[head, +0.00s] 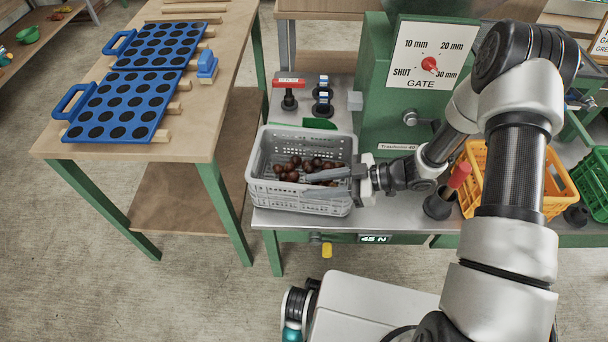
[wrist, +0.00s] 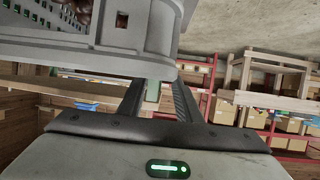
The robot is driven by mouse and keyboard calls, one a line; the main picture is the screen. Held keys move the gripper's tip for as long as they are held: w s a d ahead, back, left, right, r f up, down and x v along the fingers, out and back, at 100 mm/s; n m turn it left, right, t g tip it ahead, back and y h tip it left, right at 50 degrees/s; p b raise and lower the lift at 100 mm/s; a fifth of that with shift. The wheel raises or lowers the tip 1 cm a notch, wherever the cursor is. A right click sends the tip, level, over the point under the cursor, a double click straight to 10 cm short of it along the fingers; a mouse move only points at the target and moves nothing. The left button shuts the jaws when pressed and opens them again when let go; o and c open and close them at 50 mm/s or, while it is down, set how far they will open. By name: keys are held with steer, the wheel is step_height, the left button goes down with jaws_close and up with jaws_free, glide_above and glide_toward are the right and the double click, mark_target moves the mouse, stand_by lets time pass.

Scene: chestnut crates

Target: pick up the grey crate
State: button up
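The grey crate (head: 300,203) is a slotted plastic box with dark brown chestnuts (head: 297,170) inside. It stands on the metal bench top near its left end. My gripper (head: 310,185) comes in from the right, at the crate's right end. In the head view its two long fingers are apart and overlap the crate's right and front part. In the wrist view the crate's grey wall and rim (wrist: 90,55) fill the upper left. The gripper (wrist: 155,85) shows a gap between its fingers there, and the crate hides part of their far ends. I cannot tell whether they touch it.
A wooden table (head: 190,150) with blue hole trays (head: 120,105) stands at left. A green machine with a gate dial (head: 430,62) stands behind. A red-handled tool (head: 445,195), an orange crate (head: 550,200) and a green crate (head: 597,185) are at right. Black knobs stand behind the grey crate.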

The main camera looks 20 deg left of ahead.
mark_target(304, 186)
steer(key=b+x, duration=0.1)
steer(key=x, duration=0.4)
steer(key=shift+s+a, duration=0.1)
steer(key=shift+s, duration=0.05)
steer(key=shift+r, duration=0.1)
steer(key=shift+c, duration=0.4)
jaws_close()
stand_by(0.5)
steer(key=shift+r, duration=0.1)
